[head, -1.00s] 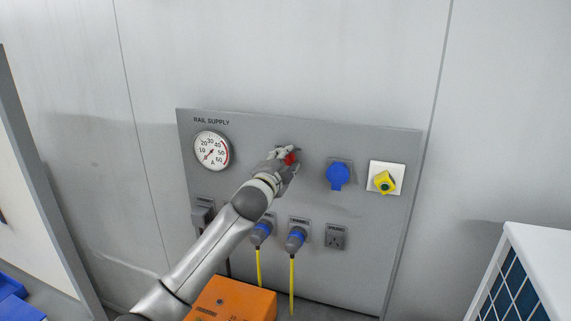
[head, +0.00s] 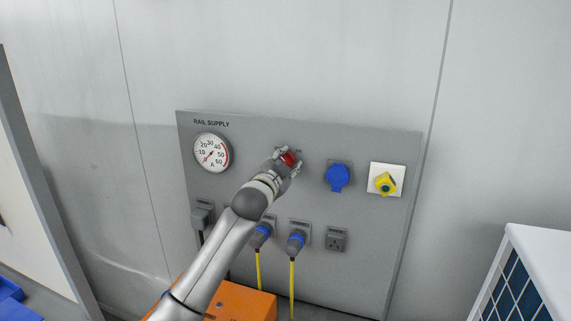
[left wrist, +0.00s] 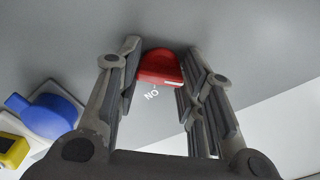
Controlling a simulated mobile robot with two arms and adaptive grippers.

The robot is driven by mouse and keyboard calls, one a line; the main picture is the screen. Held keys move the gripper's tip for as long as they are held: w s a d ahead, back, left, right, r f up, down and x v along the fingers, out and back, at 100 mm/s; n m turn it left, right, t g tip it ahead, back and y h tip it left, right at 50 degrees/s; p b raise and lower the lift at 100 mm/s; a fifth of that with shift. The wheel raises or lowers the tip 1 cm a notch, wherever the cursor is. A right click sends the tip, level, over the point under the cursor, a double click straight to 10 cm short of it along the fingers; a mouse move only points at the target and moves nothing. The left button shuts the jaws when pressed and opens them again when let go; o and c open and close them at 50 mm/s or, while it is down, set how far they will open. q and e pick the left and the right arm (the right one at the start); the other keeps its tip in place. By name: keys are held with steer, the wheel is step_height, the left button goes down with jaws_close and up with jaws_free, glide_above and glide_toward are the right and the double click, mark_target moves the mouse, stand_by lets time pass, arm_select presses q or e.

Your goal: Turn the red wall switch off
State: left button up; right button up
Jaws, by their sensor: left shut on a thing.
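The red wall switch (head: 289,158) sits on the upper middle of the grey RAIL SUPPLY panel (head: 385,143). In the left wrist view the red knob (left wrist: 160,66) lies between my two fingers, with a pale mark on its near edge. An ON label shows on the panel beside it, a little to the left of that mark. My left gripper (head: 288,159) is shut on the red knob, one finger at each side; it also shows in the left wrist view (left wrist: 160,72). Any OFF label is hidden. My right gripper is not in view.
A round gauge (head: 212,153) is left of the switch. Plugs with yellow cables (head: 292,285) hang below, near an orange box (head: 243,304). A white unit (head: 545,240) stands right.

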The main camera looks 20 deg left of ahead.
arm_select(q)
steer(key=shift+f, duration=0.15)
steer(key=o, duration=1)
steer(key=s, duration=1.2)
steer(key=shift+a, duration=0.25)
